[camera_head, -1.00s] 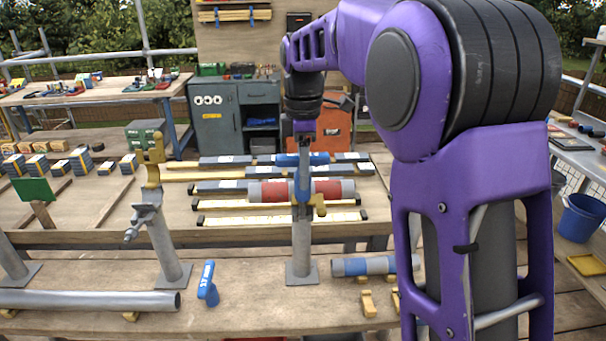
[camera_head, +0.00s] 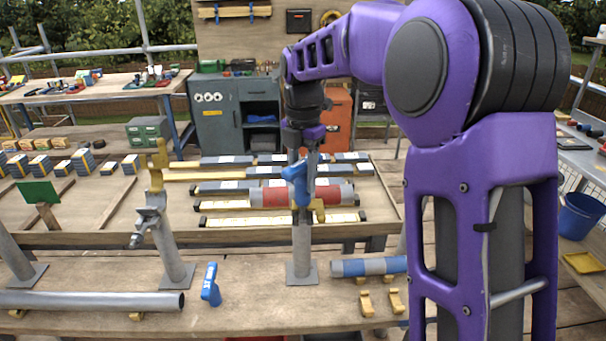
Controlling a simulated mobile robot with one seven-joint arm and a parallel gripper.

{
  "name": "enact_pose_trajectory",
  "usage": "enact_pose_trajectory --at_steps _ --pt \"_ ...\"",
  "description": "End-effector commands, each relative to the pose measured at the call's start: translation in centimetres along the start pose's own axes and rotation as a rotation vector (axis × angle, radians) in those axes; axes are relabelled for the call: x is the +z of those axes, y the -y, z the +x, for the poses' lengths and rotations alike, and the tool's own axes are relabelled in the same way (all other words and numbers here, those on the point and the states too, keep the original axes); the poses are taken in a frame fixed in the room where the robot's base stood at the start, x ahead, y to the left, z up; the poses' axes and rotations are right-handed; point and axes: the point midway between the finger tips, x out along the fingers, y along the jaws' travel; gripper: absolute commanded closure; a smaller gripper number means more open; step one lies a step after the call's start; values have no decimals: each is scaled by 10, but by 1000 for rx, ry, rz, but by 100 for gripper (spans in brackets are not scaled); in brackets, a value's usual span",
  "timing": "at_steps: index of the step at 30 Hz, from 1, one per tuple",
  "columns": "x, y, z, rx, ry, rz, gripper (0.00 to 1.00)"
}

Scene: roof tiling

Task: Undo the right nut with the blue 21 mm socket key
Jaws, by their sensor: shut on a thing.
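The blue socket key (camera_head: 298,178) is in my gripper (camera_head: 305,152), which is shut on it at the top of the right post (camera_head: 302,245). The key's blue handle looks tilted, and its lower part is close against the post top. The right nut is hidden behind the key and gripper, so I cannot tell whether the socket sits on it. A gold coupler part (camera_head: 319,211) shows just right of the key. The left post (camera_head: 168,245) carries a grey coupler (camera_head: 150,215) with a raised gold flap (camera_head: 159,165).
Another blue tool (camera_head: 210,285) stands on the front bench between the posts; its marking is unclear. A grey tube (camera_head: 90,301) lies left; a blue-banded tube (camera_head: 368,266) and gold blocks (camera_head: 367,303) lie right. A red-and-grey tube (camera_head: 270,195) lies behind the right post.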

Motion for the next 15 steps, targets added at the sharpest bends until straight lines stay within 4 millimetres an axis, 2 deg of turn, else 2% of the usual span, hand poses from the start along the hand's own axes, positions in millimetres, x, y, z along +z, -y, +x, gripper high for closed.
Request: enact_pose_trajectory --at_steps 6,15 --pt "0 0 -2 2 2 -61 100" --pt "0 -1 -2 3 3 -43 100"
